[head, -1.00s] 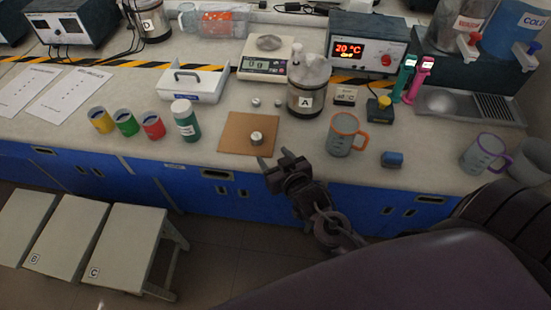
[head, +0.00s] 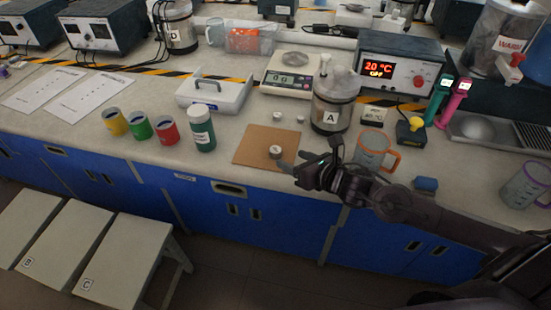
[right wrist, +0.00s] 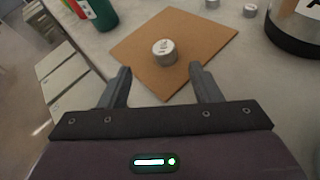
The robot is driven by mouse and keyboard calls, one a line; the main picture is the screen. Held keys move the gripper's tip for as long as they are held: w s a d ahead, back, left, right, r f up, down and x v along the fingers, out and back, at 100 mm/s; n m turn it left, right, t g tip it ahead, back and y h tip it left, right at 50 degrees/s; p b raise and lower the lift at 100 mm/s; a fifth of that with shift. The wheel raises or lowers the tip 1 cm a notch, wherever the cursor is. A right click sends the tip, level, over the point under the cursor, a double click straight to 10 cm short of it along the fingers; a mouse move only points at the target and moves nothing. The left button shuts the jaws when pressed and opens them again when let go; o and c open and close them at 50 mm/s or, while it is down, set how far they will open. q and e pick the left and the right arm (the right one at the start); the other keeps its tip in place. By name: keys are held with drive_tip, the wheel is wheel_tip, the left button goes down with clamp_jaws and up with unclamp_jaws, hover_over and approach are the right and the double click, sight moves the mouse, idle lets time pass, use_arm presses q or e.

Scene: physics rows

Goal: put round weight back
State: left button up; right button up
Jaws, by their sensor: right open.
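A round metal weight (head: 276,152) stands upright on a brown square mat (head: 252,143) near the bench's front edge. In the right wrist view the weight (right wrist: 164,51) sits ahead of the jaws, on the mat (right wrist: 195,35). My right gripper (head: 290,163) is open and empty, just right of the weight and close to it. In the right wrist view its fingertips (right wrist: 160,73) are spread on either side of the line to the weight, apart from it. Two smaller weights (head: 277,116) (head: 299,119) stand behind the mat. My left gripper is not in view.
A balance (head: 288,85) and a white case with a handle (head: 214,99) stand behind the mat. Jar A (head: 331,121) and an orange-handled cup (head: 371,150) are to its right. A green bottle (head: 202,135) and several coloured cups (head: 139,130) are to its left.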

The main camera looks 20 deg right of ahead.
sight(277, 151)
drive_tip(key=shift+w+d+f+n, duration=0.1)
drive_tip(key=shift+d+n, duration=0.1)
drive_tip(key=shift+n, duration=0.5)
drive_tip(key=shift+w, duration=0.2)
drive_tip(key=shift+n, duration=0.3)
drive_tip(key=shift+p+x, duration=0.65)
drive_tip(key=shift+x, duration=3.05)
drive_tip(key=shift+s, duration=0.1)
drive_tip(key=shift+c, duration=0.2)
clamp_jaws()
